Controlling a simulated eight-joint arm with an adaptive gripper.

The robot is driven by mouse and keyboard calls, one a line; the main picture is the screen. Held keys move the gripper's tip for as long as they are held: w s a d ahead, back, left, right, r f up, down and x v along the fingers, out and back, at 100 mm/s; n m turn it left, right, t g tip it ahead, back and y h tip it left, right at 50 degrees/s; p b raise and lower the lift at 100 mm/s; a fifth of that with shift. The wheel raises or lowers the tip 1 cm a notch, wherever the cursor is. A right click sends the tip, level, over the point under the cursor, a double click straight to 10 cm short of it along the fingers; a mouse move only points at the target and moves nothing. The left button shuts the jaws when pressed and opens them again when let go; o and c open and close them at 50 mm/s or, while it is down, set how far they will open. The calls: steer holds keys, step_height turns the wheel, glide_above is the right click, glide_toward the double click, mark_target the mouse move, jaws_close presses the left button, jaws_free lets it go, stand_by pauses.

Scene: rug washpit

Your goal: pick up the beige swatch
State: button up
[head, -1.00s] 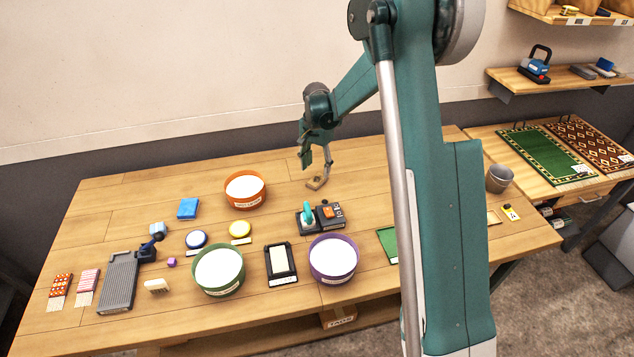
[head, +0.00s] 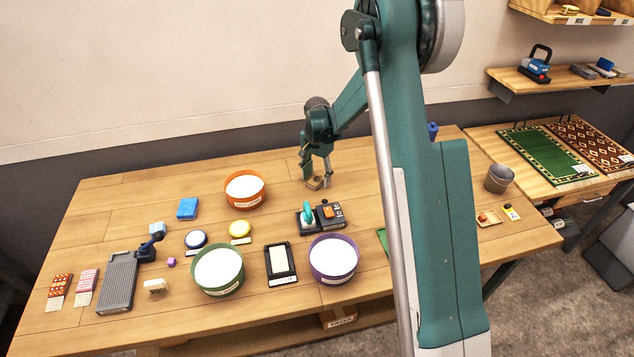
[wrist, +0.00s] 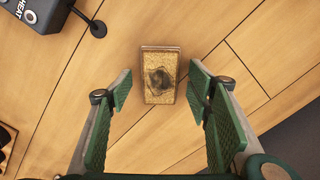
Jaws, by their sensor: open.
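The beige swatch (wrist: 159,75) is a small flat tan rectangle with a dark stain in its middle. In the wrist view it lies on the wooden table, just beyond and between my fingertips. My gripper (wrist: 158,92) is open, with green-padded fingers on either side and nothing between them. In the head view my gripper (head: 317,174) points down close above the swatch (head: 318,184), near the table's back, and partly covers it. Whether the fingers touch the table cannot be told.
A dark heat device (head: 330,216) stands just in front of the swatch. An orange bowl (head: 245,202) is to the left; green (head: 218,286) and purple (head: 333,275) bowls and a black tray (head: 281,283) are nearer. Bare table surrounds the swatch's left and back.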

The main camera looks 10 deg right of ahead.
mark_target(317, 179)
steer(key=shift+f, duration=0.2)
stand_by(0.4)
steer(key=c, duration=1)
steer(key=shift+r, duration=0.2)
steer(key=shift+r+p, duration=0.35)
steer(key=shift+r, duration=4.5)
